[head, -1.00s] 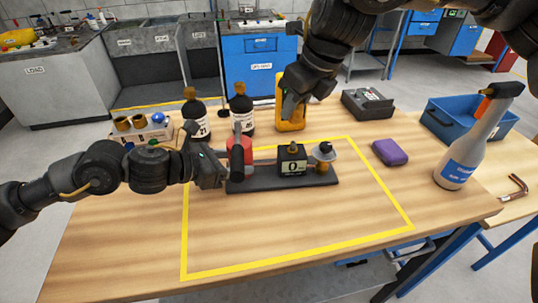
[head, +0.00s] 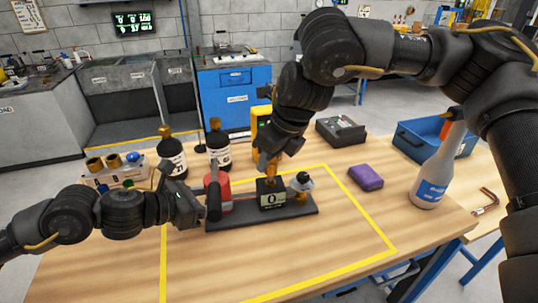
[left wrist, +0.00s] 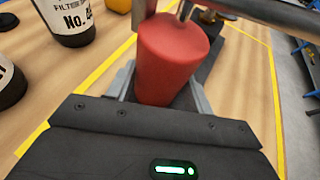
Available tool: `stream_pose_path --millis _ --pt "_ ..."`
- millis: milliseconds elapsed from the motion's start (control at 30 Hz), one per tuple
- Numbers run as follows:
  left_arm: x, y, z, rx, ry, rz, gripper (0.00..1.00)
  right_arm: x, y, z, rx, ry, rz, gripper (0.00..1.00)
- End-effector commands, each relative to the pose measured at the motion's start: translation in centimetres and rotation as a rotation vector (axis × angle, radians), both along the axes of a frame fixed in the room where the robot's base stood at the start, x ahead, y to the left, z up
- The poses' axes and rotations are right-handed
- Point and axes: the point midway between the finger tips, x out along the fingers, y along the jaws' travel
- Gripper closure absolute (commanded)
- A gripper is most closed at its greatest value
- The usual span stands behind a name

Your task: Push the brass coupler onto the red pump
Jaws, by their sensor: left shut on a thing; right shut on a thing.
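The red pump (head: 222,188) stands upright at the left end of a dark base plate (head: 238,218). My left gripper (head: 205,205) is shut on it; in the left wrist view its grey fingers flank the red body (left wrist: 170,60). A black box with a pale label (head: 271,194) sits on the plate right of the pump. My right gripper (head: 270,155) comes from above and is shut on a brass-coloured piece, seemingly the brass coupler (head: 269,166), at the box top. The fingertips are partly hidden. A gap separates box and pump.
A purple block (head: 366,177) and a spray bottle (head: 437,178) are to the right. Dark bottles (head: 173,157) stand behind left, beside a holder with brass pieces (head: 117,175). The yellow-taped front table area is clear.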

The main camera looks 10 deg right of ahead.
Motion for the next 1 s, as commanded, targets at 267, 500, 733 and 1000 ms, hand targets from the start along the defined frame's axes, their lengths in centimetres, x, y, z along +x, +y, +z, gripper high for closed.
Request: stream_pose_path --millis 267,500,733,1000 --pt "0.1 0.0 0.1 -0.001 -0.001 0.002 0.89 0.0 0.0 0.0 0.000 0.000 0.000 0.97" --pt "0.1 0.0 0.1 -0.001 -0.001 0.002 0.89 0.0 0.0 -1.0 0.000 0.001 0.000 0.97" --pt "0.1 0.0 0.1 -0.001 -0.001 0.002 0.89 0.0 0.0 -1.8 0.000 -0.001 0.000 0.97" --pt "0.1 0.0 0.1 -0.001 -0.001 0.002 0.89 0.0 0.0 -1.7 0.000 -0.001 0.000 0.97"
